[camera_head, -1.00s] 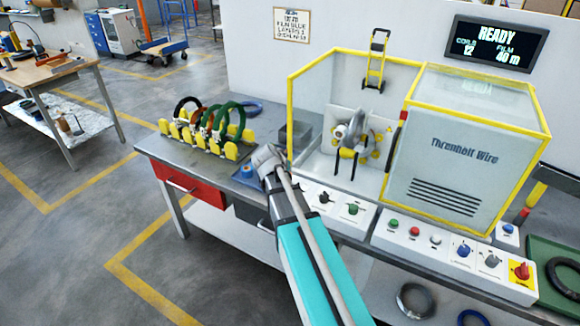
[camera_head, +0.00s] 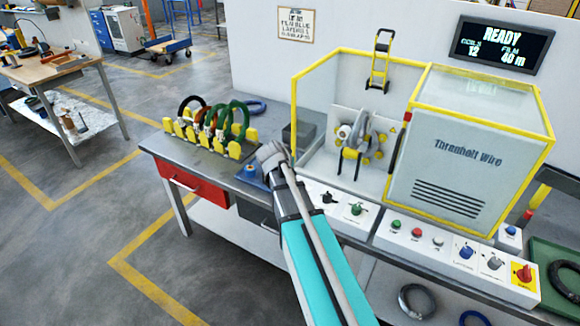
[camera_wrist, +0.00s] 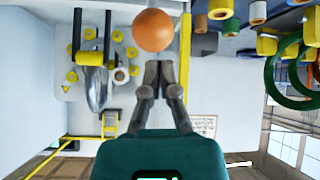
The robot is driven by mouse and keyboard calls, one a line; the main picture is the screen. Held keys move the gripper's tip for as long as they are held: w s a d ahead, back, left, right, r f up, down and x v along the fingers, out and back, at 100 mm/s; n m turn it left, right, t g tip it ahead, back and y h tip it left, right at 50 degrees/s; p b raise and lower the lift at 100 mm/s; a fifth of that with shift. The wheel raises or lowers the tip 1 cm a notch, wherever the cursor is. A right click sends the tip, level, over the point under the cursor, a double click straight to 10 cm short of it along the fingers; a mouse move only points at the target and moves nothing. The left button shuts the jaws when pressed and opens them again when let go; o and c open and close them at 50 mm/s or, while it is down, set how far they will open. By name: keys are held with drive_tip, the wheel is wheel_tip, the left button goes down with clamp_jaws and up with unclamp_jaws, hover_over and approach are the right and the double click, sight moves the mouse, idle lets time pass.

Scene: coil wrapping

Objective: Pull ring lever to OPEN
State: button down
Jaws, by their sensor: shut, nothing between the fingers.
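In the wrist view, whose picture is upside down, an orange ball knob (camera_wrist: 153,30) sits just beyond my gripper (camera_wrist: 158,66). The fingers are shut with nothing between them, and a small gap shows between tips and knob. No lever arm shows clearly under the knob. In the head view, my gripper (camera_head: 272,156) is at the left front of the wrapping machine, over the bench. The knob cannot be made out there. The grey wrapping ring (camera_head: 363,130) stands among yellow rollers in the open bay; it also shows in the wrist view (camera_wrist: 96,88).
A yellow-framed cabinet (camera_head: 466,165) closes the machine's right side. Control panels (camera_head: 420,232) line the bench front. A rack of coils (camera_head: 205,140) stands left of my gripper. The display (camera_head: 502,45) reads READY, coils 12, film 40 m.

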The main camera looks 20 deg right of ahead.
drive_tip(key=p+v, duration=0.6)
drive_tip(key=v, duration=0.3)
drive_tip(key=shift+r, duration=0.35)
drive_tip(key=shift+w+a, duration=0.1)
drive_tip(key=s+a+f+n+g+y, duration=0.2)
drive_tip(key=s+a+n+g+y, duration=0.1)
drive_tip(key=s+a, duration=0.3)
drive_tip(key=s+a+f+n+g+y, duration=0.3)
drive_tip(key=s+a+n+y, duration=0.1)
drive_tip(key=s, duration=0.5)
drive_tip(key=a+n, duration=0.1)
drive_tip(key=a, duration=0.1)
drive_tip(key=shift+s+a+f, duration=0.3)
drive_tip(key=shift+s, duration=0.1)
